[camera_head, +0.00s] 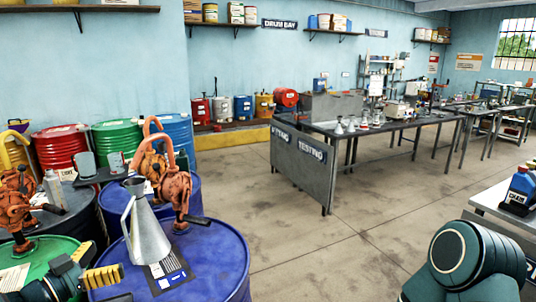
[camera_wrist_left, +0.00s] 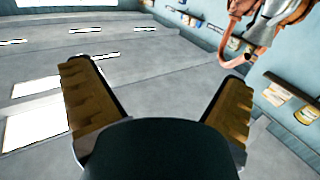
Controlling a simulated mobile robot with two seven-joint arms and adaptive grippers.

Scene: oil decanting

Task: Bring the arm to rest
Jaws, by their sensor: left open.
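My left gripper (camera_head: 102,264) is low at the left of the head view, over the green drum (camera_head: 68,248) and near the front blue drum (camera_head: 215,262). Its ribbed yellow fingers are apart. The left wrist view shows the same open gripper (camera_wrist_left: 158,72) with nothing between the fingers. A grey metal pouring can (camera_head: 148,238) stands upright on the blue drum, to the right of the gripper and apart from it. My right gripper is out of view; a dark green rounded arm part of mine shows at the lower right.
Orange hand pumps (camera_head: 172,185) (camera_head: 15,205) rise from the drums close by. A dark label card (camera_head: 172,282) lies on the blue drum. A testing bench (camera_head: 298,165) stands farther back. A blue bottle (camera_head: 522,186) is on a table at right. The middle floor is clear.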

